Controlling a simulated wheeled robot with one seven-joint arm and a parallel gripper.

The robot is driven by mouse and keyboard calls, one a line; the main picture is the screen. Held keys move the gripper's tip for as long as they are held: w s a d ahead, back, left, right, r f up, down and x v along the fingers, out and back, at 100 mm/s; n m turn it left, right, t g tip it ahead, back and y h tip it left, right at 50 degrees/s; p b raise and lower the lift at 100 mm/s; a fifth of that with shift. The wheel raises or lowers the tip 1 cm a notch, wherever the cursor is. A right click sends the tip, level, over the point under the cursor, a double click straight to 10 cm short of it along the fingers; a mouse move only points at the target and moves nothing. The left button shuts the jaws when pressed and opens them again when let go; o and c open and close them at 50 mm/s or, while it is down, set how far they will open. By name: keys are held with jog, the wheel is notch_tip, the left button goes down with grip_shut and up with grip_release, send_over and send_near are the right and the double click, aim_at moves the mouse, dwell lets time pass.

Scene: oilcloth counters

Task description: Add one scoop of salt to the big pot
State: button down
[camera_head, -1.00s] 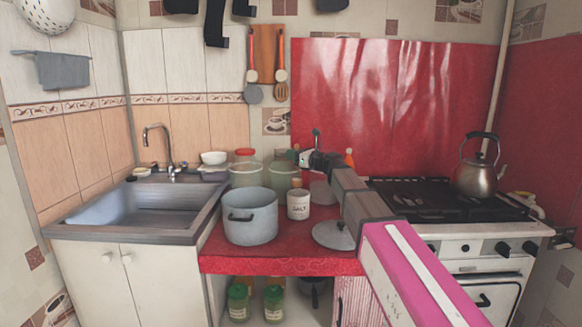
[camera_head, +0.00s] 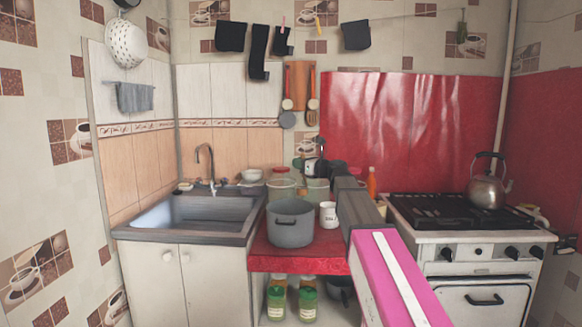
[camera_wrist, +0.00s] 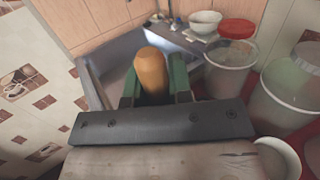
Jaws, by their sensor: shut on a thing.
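The big grey pot (camera_head: 290,228) stands on the red counter beside the sink, with its handle facing me. A white mug marked SALT (camera_head: 328,215) stands just right of the pot, partly covered by my arm. My gripper (camera_head: 316,166) is raised above and behind the mug. In the wrist view my gripper's green fingers (camera_wrist: 154,88) are shut on an orange-brown rounded handle (camera_wrist: 152,68). The far end of that held utensil is hidden, so I cannot tell whether it carries salt. The pot is not clearly visible in the wrist view.
Lidded clear jars (camera_wrist: 230,65) stand behind the pot. The sink (camera_head: 190,210) is to the left, with a white bowl (camera_head: 252,175) at its back edge. The stove (camera_head: 445,212) with a kettle (camera_head: 487,188) is to the right. Green jars (camera_head: 307,300) sit below the counter.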

jog(key=shift+a, duration=0.1)
jog(key=w+a+f+g+h, duration=0.1)
jog(key=a+f, duration=0.3)
jog(key=f, duration=0.1)
jog(key=shift+w+a+n, duration=0.15)
jog(key=shift+w+n, duration=0.05)
jog(key=shift+n, duration=0.2)
dwell(0.4)
jog(key=shift+h, duration=0.3)
jog(key=shift+a, duration=0.1)
jog(key=a, duration=0.1)
jog(key=g+h, duration=0.1)
jog(key=a+f+n+g+h, duration=0.1)
jog(key=shift+w+a, duration=0.35)
jog(key=shift+h, duration=0.3)
dwell(0.5)
jog(key=shift+w+a+f+n+g+h, duration=0.2)
jog(key=shift+a+f+g+h, duration=0.15)
jog(key=shift+a+h, duration=0.35)
jog(key=shift+w+a+f+n+g+h, duration=0.15)
jog(key=shift+a+f+n+g+h, duration=0.15)
jog(key=shift+a+h, duration=0.35)
